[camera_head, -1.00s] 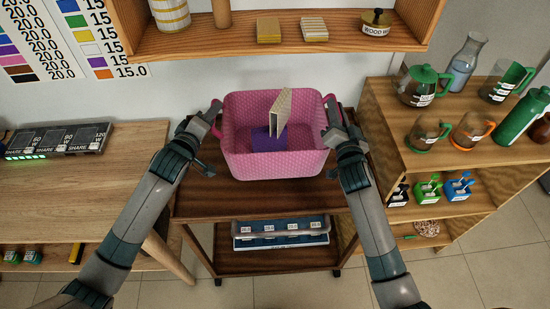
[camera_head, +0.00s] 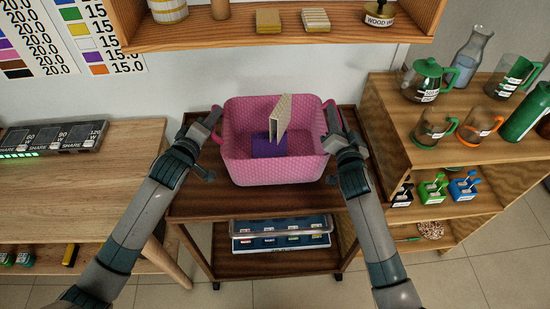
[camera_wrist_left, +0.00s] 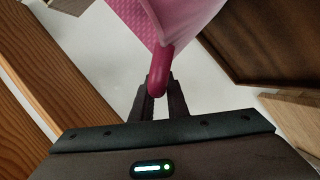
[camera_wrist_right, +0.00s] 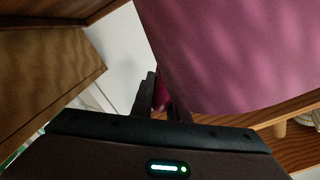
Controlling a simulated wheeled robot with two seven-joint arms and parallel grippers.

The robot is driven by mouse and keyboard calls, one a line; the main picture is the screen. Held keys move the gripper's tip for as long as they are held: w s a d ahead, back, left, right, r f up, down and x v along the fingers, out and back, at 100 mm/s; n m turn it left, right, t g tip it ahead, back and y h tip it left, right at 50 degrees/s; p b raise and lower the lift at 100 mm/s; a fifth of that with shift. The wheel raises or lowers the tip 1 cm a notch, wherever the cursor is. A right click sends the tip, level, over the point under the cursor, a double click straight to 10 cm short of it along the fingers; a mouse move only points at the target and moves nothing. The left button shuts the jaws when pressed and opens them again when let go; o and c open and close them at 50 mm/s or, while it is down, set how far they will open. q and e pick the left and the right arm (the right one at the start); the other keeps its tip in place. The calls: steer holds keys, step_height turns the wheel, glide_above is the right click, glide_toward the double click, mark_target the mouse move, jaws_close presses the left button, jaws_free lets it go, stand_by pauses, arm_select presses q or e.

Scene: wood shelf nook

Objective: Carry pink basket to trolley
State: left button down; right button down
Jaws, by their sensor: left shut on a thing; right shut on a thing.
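The pink basket (camera_head: 275,170) is upright over the top shelf of the dark wood trolley (camera_head: 225,203). Whether its base touches the shelf is hard to tell. Inside it are a purple block (camera_head: 268,146) and a beige patterned slab (camera_head: 281,118) standing tilted. My left gripper (camera_head: 214,124) is shut on the left handle, which shows between its fingers in the left wrist view (camera_wrist_left: 158,84). My right gripper (camera_head: 333,130) is shut on the right handle; in the right wrist view the handle (camera_wrist_right: 160,93) is mostly hidden behind the fingers and basket wall.
A wooden table (camera_head: 80,190) stands at the left. A shelf unit (camera_head: 400,140) with jugs and cups stands close on the right. A wall shelf (camera_head: 280,42) hangs behind the basket. A clear-lidded tray (camera_head: 280,240) lies on the trolley's lower shelf.

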arm_select(q)
steer(key=c, duration=1.7)
jaws_free()
steer(key=shift+c, duration=0.2)
arm_select(e)
steer(key=c, duration=1.7)
jaws_free()
arm_select(q)
steer(key=shift+s, duration=0.1)
steer(key=v, duration=1.2)
arm_select(e)
steer(key=shift+s, duration=0.1)
steer(key=s, duration=1.1)
steer(key=shift+s+d, duration=0.2)
steer(key=shift+s, duration=0.2)
steer(key=shift+f, duration=0.1)
